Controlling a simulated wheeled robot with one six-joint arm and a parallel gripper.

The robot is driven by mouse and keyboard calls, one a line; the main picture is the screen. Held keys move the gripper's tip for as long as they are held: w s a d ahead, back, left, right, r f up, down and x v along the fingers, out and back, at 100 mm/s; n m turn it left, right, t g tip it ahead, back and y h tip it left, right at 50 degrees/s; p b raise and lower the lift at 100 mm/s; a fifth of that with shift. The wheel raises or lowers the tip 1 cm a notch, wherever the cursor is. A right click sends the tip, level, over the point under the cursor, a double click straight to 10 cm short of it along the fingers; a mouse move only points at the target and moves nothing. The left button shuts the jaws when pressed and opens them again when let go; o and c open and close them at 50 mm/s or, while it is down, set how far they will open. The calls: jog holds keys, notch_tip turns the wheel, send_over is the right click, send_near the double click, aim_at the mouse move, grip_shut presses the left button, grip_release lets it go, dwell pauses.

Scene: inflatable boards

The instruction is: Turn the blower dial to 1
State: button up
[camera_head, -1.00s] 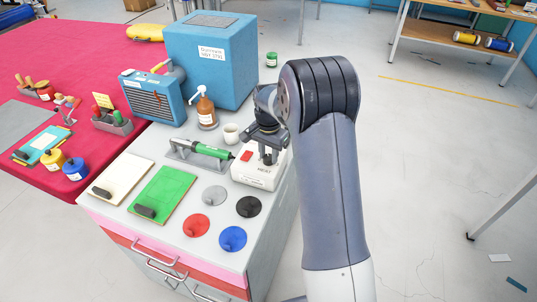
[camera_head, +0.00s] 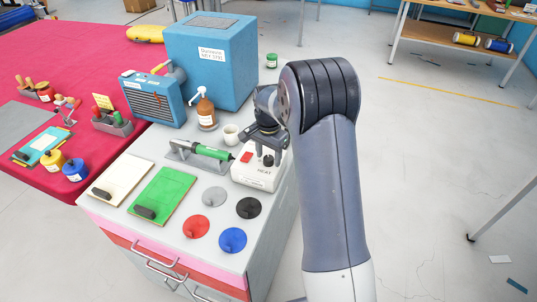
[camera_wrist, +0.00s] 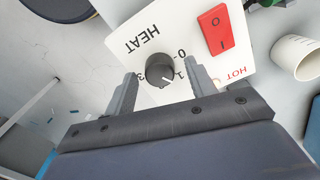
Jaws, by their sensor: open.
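The dial (camera_wrist: 160,71) is a dark round knob on the white box (camera_head: 257,179) marked HEAT. In the wrist view a pale line on the knob points down and right, near the printed 1. A 0 and a 3 also show beside it, partly covered. My gripper (camera_wrist: 160,66) is open, with one finger to each side of the knob in the picture and gaps between. In the head view the dial (camera_head: 268,160) shows just below my gripper (camera_head: 266,141), which appears to be above the box. A red switch (camera_wrist: 215,29) sits beside the dial.
A green-handled tool (camera_head: 213,151) on a grey stand is left of the box. A white cup (camera_head: 231,132) and a brown pump bottle (camera_head: 206,112) stand close behind. Several coloured discs lie in front, including a black one (camera_head: 249,208). Open floor lies right.

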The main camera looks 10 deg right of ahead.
aim_at(269, 158)
notch_tip(269, 158, up, 11)
jog(key=b, duration=0.1)
dwell(0.6)
jog(key=shift+f, duration=0.2)
notch_tip(269, 158, down, 11)
jog(key=shift+r+p, duration=0.1)
jog(key=shift+p, duration=0.45)
jog(key=shift+n, duration=0.3)
jog(key=shift+r, duration=0.15)
